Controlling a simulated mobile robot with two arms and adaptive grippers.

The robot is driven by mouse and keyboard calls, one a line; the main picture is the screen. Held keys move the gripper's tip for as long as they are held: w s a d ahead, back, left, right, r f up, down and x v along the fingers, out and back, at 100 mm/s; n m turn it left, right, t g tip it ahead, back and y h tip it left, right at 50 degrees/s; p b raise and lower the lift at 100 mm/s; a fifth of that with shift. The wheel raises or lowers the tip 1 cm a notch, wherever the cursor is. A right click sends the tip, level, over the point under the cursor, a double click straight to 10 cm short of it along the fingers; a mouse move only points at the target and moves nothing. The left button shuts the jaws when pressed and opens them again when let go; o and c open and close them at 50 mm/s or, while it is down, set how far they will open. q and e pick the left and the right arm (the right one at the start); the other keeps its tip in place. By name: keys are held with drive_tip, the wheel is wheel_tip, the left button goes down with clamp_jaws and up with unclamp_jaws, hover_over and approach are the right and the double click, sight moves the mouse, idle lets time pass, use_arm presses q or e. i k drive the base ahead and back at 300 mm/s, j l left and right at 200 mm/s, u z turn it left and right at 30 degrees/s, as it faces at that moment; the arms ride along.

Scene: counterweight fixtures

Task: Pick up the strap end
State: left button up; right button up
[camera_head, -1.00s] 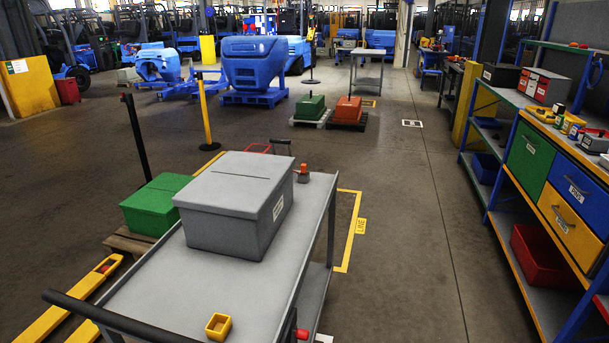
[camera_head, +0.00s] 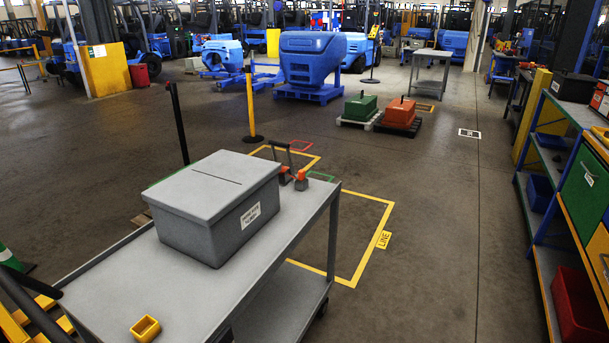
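I cannot make out a strap end in the head view. A grey box (camera_head: 215,205) with a slot in its lid and a white label stands on a grey trolley (camera_head: 215,300). A small red-orange item (camera_head: 301,180) sits at the trolley's far end. Beside it is a dark upright handle with a red-orange part (camera_head: 285,175); I cannot tell what they are. A small yellow open tray (camera_head: 145,328) is at the trolley's near end. Neither of my grippers is in view.
A yellow floor outline (camera_head: 388,215) lies behind and right of the trolley. A green block (camera_head: 360,107) and an orange block (camera_head: 401,111) sit on pallets farther back. Shelving (camera_head: 545,200) lines the right side. The floor between trolley and shelving is clear.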

sight(302, 178)
drive_tip(key=i+l+u, duration=0.3)
drive_tip(key=i+l, duration=0.2)
drive_tip(key=i+l+u, duration=0.15)
drive_tip(key=l, duration=0.3)
drive_tip(key=i+l+u, duration=0.3)
drive_tip(key=l, duration=0.5)
drive_tip(key=i+l+u, duration=0.15)
drive_tip(key=i+l, duration=0.15)
drive_tip(key=l, duration=0.1)
